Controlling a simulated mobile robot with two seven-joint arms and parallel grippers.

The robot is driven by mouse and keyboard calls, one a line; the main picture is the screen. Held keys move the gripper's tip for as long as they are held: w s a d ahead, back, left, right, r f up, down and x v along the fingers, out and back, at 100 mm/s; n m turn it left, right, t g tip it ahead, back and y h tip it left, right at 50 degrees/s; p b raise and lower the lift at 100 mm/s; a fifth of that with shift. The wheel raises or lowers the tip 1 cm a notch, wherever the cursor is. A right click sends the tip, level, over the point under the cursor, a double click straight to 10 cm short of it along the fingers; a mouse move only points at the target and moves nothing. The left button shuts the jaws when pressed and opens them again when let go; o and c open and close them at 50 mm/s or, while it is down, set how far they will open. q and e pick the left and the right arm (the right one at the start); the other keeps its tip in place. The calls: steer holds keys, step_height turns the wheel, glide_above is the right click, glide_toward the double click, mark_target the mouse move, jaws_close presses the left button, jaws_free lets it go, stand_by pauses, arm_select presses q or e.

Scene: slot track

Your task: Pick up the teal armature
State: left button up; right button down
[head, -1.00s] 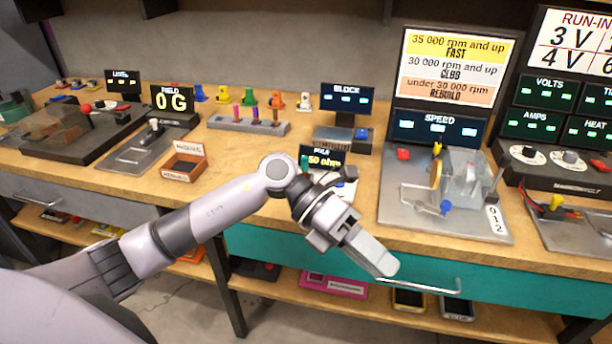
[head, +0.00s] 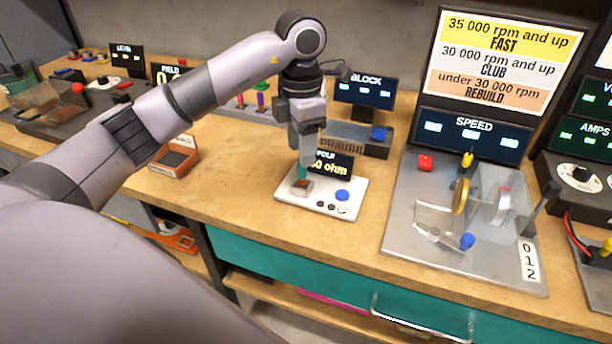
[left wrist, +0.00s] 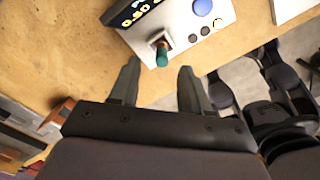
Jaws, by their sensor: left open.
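The teal armature (left wrist: 162,56) stands on the white pole meter (left wrist: 187,18), near one end of it, with a metal and copper-coloured part at its base. In the head view the teal piece (head: 302,172) is partly hidden by my left gripper (head: 305,160), which points down just above or around it. In the left wrist view my left gripper's fingers (left wrist: 158,88) are apart, with nothing between them, and the teal armature lies just beyond the tips. In the head view the white meter (head: 345,203) carries a small "ohm" display and a blue button. My right gripper is not in view.
The speed rig (head: 465,262) with its metal plate stands to the right. The block station (head: 360,140) is behind the meter. A small brown box (head: 175,160) lies to the left. Bare wooden bench (head: 235,195) shows between the box and the meter.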

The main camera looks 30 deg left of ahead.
mark_target(302, 177)
arm_select(q)
step_height(302, 177, down, 5)
steer(key=shift+d+f+p, duration=0.1)
steer(key=shift+p, duration=0.2)
steer(key=shift+c, duration=0.3)
jaws_close()
